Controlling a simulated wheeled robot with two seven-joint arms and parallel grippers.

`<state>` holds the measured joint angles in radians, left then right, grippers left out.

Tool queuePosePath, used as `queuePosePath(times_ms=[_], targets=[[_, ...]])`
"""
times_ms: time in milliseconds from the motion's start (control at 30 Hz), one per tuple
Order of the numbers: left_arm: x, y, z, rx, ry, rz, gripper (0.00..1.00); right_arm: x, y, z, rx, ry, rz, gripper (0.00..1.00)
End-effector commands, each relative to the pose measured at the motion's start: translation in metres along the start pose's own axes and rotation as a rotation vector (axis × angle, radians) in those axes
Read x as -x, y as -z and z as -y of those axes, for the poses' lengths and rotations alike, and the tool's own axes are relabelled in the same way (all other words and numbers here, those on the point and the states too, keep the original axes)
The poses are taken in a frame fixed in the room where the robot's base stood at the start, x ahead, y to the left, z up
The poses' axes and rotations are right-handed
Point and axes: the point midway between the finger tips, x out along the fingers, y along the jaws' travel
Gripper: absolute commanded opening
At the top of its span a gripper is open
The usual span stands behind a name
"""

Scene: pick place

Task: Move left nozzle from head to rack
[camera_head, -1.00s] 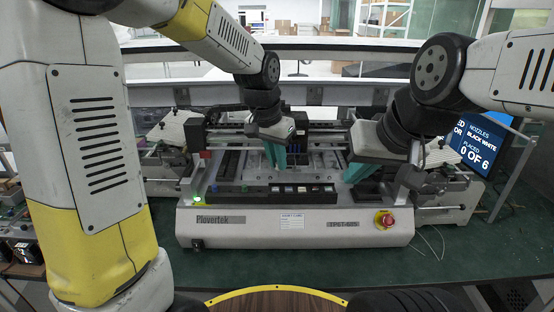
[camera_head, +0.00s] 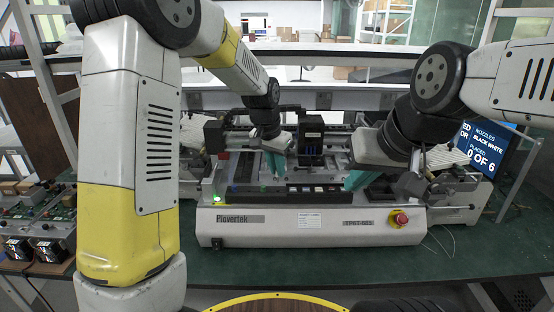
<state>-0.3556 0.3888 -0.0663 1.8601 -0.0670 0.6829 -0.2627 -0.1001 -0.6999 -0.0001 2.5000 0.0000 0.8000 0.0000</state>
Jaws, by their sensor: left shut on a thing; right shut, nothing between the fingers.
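My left gripper (camera_head: 275,163), with teal fingers, is over the left part of the Plovertek machine (camera_head: 262,224), left of the black head (camera_head: 311,140). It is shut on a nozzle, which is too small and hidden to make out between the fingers. The gripper is apart from the head. A dark strip with several small pale and dark squares, which looks like the rack (camera_head: 268,196), runs along the machine's front top, just below the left fingertips. My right gripper (camera_head: 357,179) is shut and empty over the machine's right side.
A screen (camera_head: 484,147) at the right reads "0 OF 6". A red stop button (camera_head: 400,218) sits on the machine's front right. Circuit boards (camera_head: 40,215) and black fan-like parts (camera_head: 52,250) lie at the far left. The green table (camera_head: 320,265) is clear in front.

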Motion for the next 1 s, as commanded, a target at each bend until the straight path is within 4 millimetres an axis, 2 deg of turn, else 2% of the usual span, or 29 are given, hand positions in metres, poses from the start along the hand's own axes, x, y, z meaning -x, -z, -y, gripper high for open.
queuePosePath(times_ms=[633, 1000], targets=[[-0.038, -0.011, 0.000, 0.001, -0.001, 0.003, 0.00, 0.000, 0.000, 0.000, 0.000, 0.000, 0.000, 0.00], [-0.047, -0.013, 0.000, 0.001, 0.000, 0.000, 0.00, 0.000, 0.000, 0.000, 0.000, 0.000, 0.000, 0.00]])
